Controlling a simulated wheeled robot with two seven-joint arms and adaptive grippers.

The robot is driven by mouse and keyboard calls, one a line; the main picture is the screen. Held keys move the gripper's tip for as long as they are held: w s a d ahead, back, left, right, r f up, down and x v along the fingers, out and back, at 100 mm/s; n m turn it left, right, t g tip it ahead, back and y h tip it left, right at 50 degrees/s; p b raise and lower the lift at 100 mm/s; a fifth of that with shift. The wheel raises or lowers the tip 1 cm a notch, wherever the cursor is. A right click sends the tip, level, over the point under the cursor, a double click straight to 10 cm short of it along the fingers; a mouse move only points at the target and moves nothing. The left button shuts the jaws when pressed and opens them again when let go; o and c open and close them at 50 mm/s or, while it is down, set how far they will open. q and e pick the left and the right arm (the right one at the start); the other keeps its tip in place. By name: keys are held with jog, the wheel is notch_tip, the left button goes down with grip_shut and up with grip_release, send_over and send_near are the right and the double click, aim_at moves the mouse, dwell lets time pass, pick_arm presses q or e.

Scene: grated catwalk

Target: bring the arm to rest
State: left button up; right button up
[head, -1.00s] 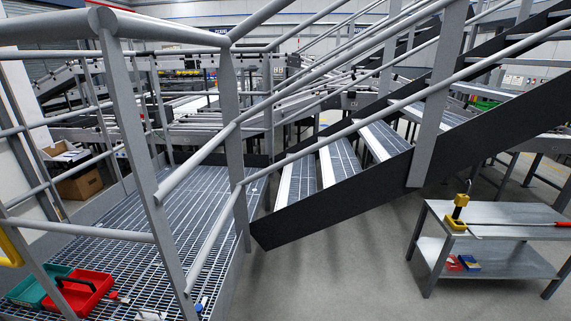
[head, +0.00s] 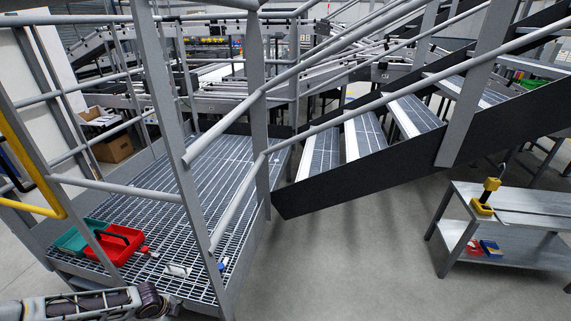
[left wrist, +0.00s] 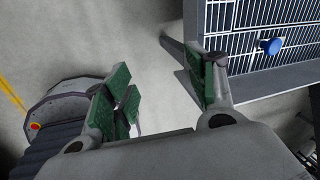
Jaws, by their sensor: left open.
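My left gripper (left wrist: 168,90) is open in the left wrist view, its two green-padded fingers spread apart. Nothing is between the fingers; bare grey floor (left wrist: 165,45) shows beyond them. It hangs beside the edge of the grated platform. In the head view part of my left arm (head: 85,306) comes in at the bottom left, below the platform's front corner; I cannot make out its fingers there. My right arm and gripper are in neither view.
The grated platform (head: 180,205) holds a red tray (head: 116,243), a green tray (head: 80,236) and a small blue-ended item (head: 222,264), whose blue knob shows in the left wrist view (left wrist: 271,46). Grey railings (head: 262,120) rise around it. A metal table (head: 520,204) stands right, with open floor between.

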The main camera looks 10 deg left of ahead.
pick_arm(q)
jog(key=w+a+r+n+t+y, duration=0.25)
jog(key=w+a+n+t, duration=0.2)
jog(key=w+a, duration=0.85)
jog(key=a+f+n, duration=0.3)
jog(key=a+f, duration=0.2)
jog(key=s+d+f+n+g, duration=0.15)
jog(key=s+d+f, duration=0.35)
jog(key=s+f, duration=0.5)
jog(key=s+d+f+n+g, duration=0.1)
jog(key=s+d+f+n, duration=0.1)
jog(key=s+d+f, duration=0.65)
jog(key=s+d+f+n+g+h, duration=0.1)
jog(key=s+d+f, duration=0.4)
jog(key=s+d, duration=0.7)
jog(key=s+d+f+n+g+h, duration=0.1)
jog(key=s+d+f, duration=0.5)
jog(key=s+d, duration=0.6)
jog(key=shift+s+d+g+h, duration=0.25)
jog(key=shift+d+g+h, duration=0.1)
jog(key=shift+g, duration=0.35)
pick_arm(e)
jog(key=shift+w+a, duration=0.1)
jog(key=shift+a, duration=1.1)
